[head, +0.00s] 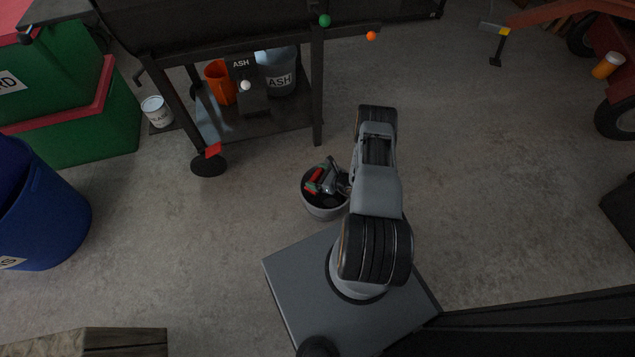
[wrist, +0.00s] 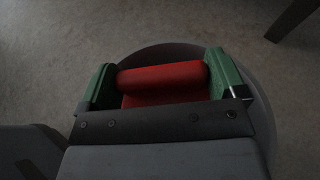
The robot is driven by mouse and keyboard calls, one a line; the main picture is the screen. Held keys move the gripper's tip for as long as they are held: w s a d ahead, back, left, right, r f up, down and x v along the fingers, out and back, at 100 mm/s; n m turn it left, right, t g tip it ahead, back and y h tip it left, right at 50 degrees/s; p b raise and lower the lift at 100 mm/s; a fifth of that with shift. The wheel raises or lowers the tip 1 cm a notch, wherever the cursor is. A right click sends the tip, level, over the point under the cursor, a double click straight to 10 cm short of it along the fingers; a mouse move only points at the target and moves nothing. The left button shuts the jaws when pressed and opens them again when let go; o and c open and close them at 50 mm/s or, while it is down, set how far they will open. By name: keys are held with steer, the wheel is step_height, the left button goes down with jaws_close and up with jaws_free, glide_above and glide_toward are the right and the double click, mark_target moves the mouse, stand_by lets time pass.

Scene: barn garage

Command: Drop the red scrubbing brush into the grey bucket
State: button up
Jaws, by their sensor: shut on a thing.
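The red scrubbing brush (wrist: 162,78) is held between the green fingertips of my gripper (wrist: 163,82). It lies across the gap between the fingers in the wrist view. In the head view the brush (head: 313,181) shows as a small red piece at my gripper (head: 318,182), over the grey bucket (head: 326,213). The bucket stands on the floor just in front of my base. Its pale rim (wrist: 262,105) curves around behind the brush and gripper in the wrist view. My gripper hides part of the bucket's opening. I cannot tell how high the brush is above the bucket's bottom.
A white can (head: 157,111), green boxes (head: 85,140) and a blue bin (head: 45,215) are left.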

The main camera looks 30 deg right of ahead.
mark_target(317, 181)
steer(key=shift+f+b, duration=0.7)
steer(key=shift+f, duration=1.05)
steer(key=shift+f, duration=0.15)
steer(key=o, duration=0.8)
steer(key=shift+r, duration=0.25)
steer(key=p+v, duration=0.3)
steer(key=v, duration=0.9)
steer(key=shift+f, duration=0.15)
